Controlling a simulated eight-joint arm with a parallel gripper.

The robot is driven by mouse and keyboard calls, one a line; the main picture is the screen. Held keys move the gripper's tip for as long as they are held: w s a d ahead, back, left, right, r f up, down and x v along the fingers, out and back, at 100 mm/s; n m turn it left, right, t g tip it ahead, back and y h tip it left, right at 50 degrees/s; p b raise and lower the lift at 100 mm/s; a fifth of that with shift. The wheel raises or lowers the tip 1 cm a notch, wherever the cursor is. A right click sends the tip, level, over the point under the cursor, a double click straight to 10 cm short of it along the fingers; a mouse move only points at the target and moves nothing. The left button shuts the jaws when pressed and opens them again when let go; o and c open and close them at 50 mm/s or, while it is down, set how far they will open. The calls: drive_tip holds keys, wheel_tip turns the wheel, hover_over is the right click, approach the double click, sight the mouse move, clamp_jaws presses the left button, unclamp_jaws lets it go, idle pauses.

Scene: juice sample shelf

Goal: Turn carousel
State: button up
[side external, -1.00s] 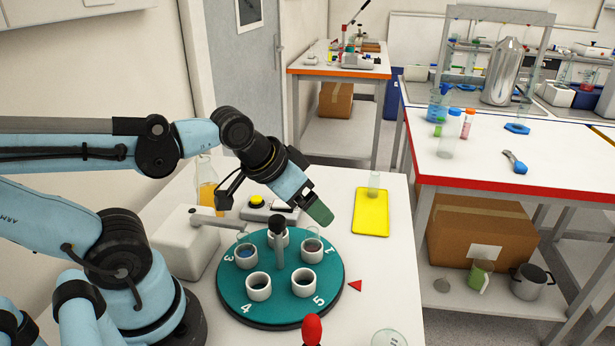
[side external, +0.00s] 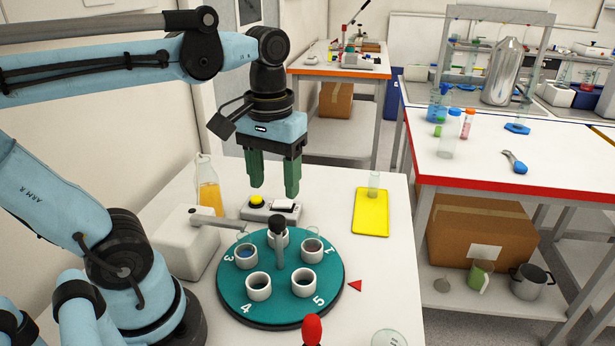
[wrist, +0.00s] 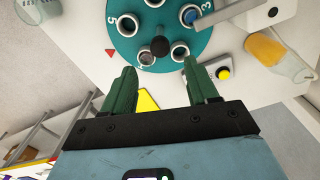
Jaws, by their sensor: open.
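The teal carousel (side external: 235,290) lies on the white table, with several white cup holders and printed numbers around a dark central knob (side external: 279,230). Numbers 3, 4, 5 and 1 can be read; 4 and 5 are at the front. The carousel also shows at the top of the wrist view (wrist: 177,60), with the knob (wrist: 160,46) just beyond the fingertips. My gripper (side external: 271,192) points down with green fingers apart and empty, above and behind the carousel, touching nothing. It also shows in the wrist view (wrist: 159,75). The holder nearest 3 has blue contents (side external: 246,253).
A red triangle (side external: 356,285) marks the table right of the carousel. A white device with an arm (side external: 183,248) reaches over the carousel's left edge. A juice bottle (side external: 209,197), a yellow-button box (side external: 257,201) and a yellow mat (side external: 371,222) stand behind. A red knob (side external: 312,331) is in front.

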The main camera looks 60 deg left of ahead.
sight(277, 218)
drive_tip(key=shift+f, duration=3.55)
clamp_jaws()
